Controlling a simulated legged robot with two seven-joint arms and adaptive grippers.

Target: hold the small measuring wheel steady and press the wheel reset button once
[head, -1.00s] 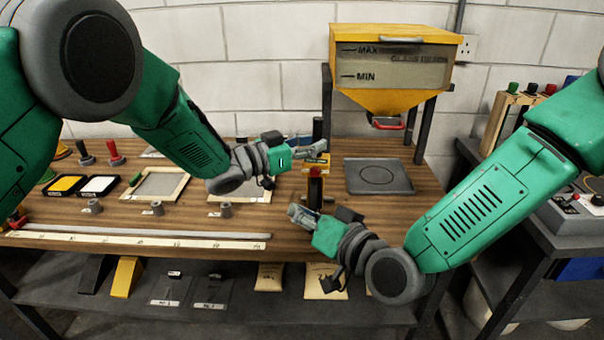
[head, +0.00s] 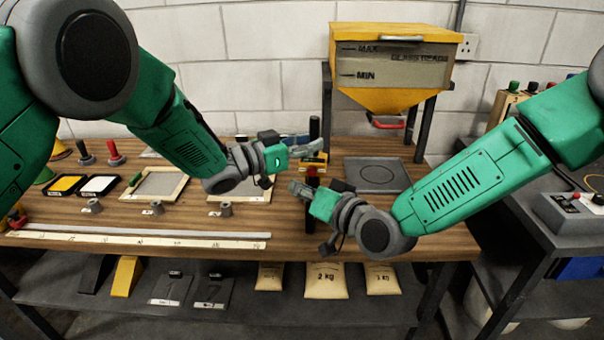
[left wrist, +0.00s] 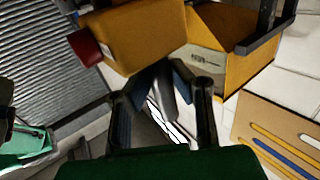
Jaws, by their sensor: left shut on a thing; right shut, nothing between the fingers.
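The small measuring wheel has a yellow body (head: 316,159) with a red button (head: 312,171) on its near side and a dark upright grip (head: 314,128) above. In the left wrist view its yellow body (left wrist: 140,38) and red button (left wrist: 85,47) show large, just beyond the fingers. My left gripper (head: 308,147) is shut on the measuring wheel, reaching in from the left; the grasped part is mostly hidden. My right gripper (head: 298,188) is shut and empty, just below and in front of the red button. I cannot tell whether it touches the button. The wheel's lower part is partly hidden behind it.
A yellow hopper (head: 392,101) on dark legs stands behind, with a dark square tray (head: 378,175) on the bench to the right. Stencil frames (head: 155,186), ink pads and small weights (head: 226,209) lie left. Long rulers (head: 135,240) run along the front edge.

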